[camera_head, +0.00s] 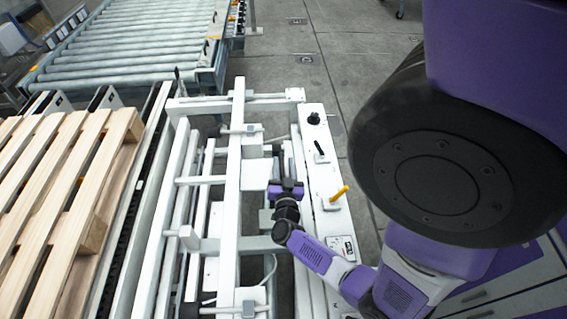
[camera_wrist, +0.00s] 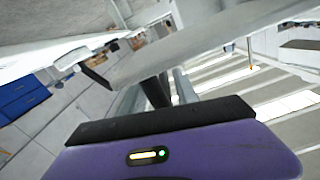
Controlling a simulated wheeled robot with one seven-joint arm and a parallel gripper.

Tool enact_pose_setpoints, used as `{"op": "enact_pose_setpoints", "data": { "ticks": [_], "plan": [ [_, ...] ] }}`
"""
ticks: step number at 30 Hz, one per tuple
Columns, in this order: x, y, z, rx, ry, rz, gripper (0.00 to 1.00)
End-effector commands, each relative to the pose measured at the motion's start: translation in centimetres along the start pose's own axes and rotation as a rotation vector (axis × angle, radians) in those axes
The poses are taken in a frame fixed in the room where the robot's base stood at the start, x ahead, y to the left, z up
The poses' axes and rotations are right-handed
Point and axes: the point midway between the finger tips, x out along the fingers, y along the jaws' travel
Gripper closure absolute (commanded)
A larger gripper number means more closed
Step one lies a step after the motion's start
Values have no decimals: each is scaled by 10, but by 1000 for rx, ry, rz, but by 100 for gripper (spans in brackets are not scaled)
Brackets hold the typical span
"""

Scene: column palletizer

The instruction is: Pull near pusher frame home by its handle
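The white pusher frame (camera_head: 234,185) has a long beam running away from me, with short cross arms and plates. My gripper (camera_head: 279,168) is at the right side of this frame, beside a white plate (camera_head: 256,173). In the wrist view a pale bar (camera_wrist: 205,47) crosses close in front of my gripper (camera_wrist: 158,90), and a dark finger shows under it. The frame's handle is not clear in either view; my gripper may cover it. I cannot tell whether the fingers are closed around anything.
A white side rail (camera_head: 322,185) at the right carries a yellow lever (camera_head: 339,194), a black lever (camera_head: 320,149) and a black knob (camera_head: 314,118). A wooden pallet (camera_head: 60,190) lies at the left. A roller conveyor (camera_head: 130,58) stands at the back. Open floor (camera_head: 345,60) lies beyond.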

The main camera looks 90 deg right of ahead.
Motion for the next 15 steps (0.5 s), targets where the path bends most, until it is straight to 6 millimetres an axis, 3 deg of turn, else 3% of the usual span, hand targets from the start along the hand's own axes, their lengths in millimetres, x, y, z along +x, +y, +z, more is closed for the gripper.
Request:
{"op": "enact_pose_setpoints", "data": {
  "ticks": [9,15],
  "plan": [
    [-51,2,1,-1,-1,3,64],
    [-69,2,0,-1,1,3,64]
  ]
}}
